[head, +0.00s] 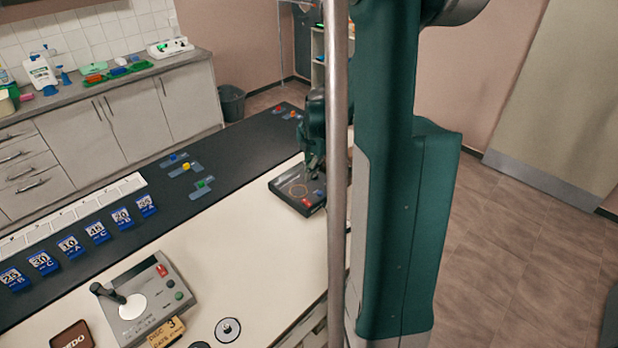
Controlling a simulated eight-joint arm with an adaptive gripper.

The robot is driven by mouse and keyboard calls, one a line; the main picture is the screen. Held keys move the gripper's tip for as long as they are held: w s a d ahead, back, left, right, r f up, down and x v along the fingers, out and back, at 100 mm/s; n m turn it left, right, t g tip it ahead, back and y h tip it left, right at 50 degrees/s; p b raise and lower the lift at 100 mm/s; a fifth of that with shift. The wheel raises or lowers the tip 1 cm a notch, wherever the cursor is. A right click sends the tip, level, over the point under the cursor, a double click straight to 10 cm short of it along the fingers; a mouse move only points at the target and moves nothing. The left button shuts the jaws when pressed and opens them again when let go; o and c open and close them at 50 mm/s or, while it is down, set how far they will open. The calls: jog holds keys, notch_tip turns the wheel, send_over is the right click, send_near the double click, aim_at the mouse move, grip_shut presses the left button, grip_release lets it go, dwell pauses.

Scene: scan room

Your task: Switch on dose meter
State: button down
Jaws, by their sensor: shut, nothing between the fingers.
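A dark box (283,184) with an orange ring on its top and a red part at its front corner sits on the white tabletop at the right; it looks like the dose meter, but I cannot read a label. My gripper (312,165) points down over the back right part of this box and is shut with nothing in it. I cannot tell whether its tips touch the box. A grey pole and my arm stand in front of the area just right of the box.
Several blue number cards (96,231) stand along the dark strip. The white tabletop (235,240) between console and box is clear.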

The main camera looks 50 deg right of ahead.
aim_at(305, 201)
jog(key=shift+w+f+b, duration=0.1)
jog(key=shift+w+f, duration=0.2)
jog(key=shift+f, duration=1.85)
jog(key=shift+w+f+b, duration=0.1)
jog(key=shift+w+f, duration=0.2)
jog(key=shift+f, duration=1.85)
jog(key=shift+w+f+b, duration=0.1)
jog(key=shift+w+f, duration=0.2)
jog(key=shift+f, duration=1.85)
jog(key=shift+f, duration=0.1)
